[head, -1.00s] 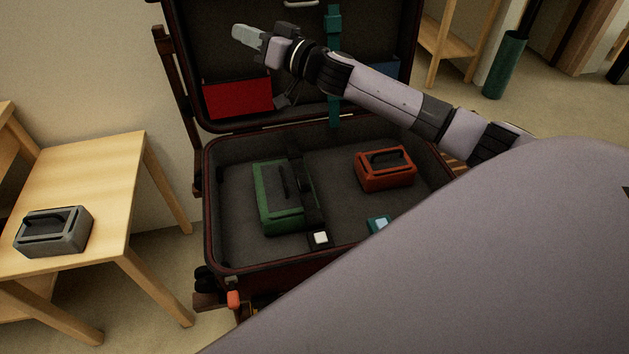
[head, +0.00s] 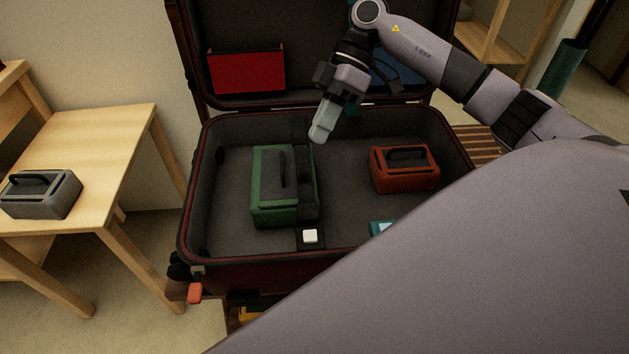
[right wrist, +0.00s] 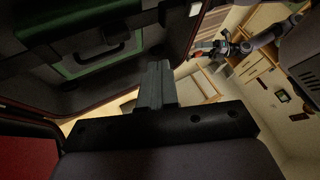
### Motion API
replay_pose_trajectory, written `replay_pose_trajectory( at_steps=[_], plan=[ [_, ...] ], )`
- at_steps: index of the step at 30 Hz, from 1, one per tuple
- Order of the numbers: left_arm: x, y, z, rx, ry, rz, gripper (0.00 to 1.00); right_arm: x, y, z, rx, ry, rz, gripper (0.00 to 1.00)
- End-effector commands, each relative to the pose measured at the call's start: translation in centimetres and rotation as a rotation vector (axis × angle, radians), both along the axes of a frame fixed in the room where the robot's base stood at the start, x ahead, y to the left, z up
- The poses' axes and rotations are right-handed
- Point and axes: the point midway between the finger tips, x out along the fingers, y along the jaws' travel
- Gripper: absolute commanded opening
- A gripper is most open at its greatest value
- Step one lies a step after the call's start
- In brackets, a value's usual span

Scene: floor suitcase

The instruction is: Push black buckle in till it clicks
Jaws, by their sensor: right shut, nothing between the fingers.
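The black buckle (head: 310,238) is a dark block with a white button at the front inner edge of the open suitcase (head: 189,235). A black strap (head: 307,200) runs toward it along the right side of the green case (head: 270,190); whether its end sits in the buckle is unclear. My right gripper (head: 322,132) is shut and empty, pointing down over the back of the suitcase, behind the buckle and apart from it. Its closed fingers also show in the right wrist view (right wrist: 156,85). An arm at the upper right there seems to be my left, its gripper (right wrist: 203,50) too small to read.
A red-orange case (head: 404,168) lies in the suitcase's right half. A teal buckle (head: 383,228) is partly hidden by my body. The raised lid holds a red panel (head: 245,70). A wooden table (head: 85,150) with a grey case (head: 40,194) stands at left.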

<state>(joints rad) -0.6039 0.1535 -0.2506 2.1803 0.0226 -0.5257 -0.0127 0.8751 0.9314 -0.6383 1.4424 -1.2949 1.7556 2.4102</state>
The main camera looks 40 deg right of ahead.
Motion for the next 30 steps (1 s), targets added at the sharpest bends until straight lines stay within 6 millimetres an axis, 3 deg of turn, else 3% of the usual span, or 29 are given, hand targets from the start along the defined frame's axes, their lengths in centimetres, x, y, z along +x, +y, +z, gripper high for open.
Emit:
replay_pose_trajectory(
  at_steps=[3,6,21,30],
  plan=[
    [0.1,-0.1,-0.2,0.0,-0.003,-0.003,0.7,-0.8,-1.3,-0.7,-0.07,0.048,-0.001,0.0],
    [0.1,-0.2,-0.2,-0.001,-0.006,-0.005,0.7,-1.1,-1.4,-1.2,-0.091,0.064,-0.001,0.0],
    [0.7,-1.6,0.1,-0.024,-0.05,-0.037,0.7,-2.7,3.3,-7.7,-0.085,0.063,0.002,0.0],
    [0.7,-1.9,0.0,-0.05,-0.043,-0.039,0.7,-3.0,4.1,-8.7,-0.085,0.062,-0.001,0.0]
  ],
)
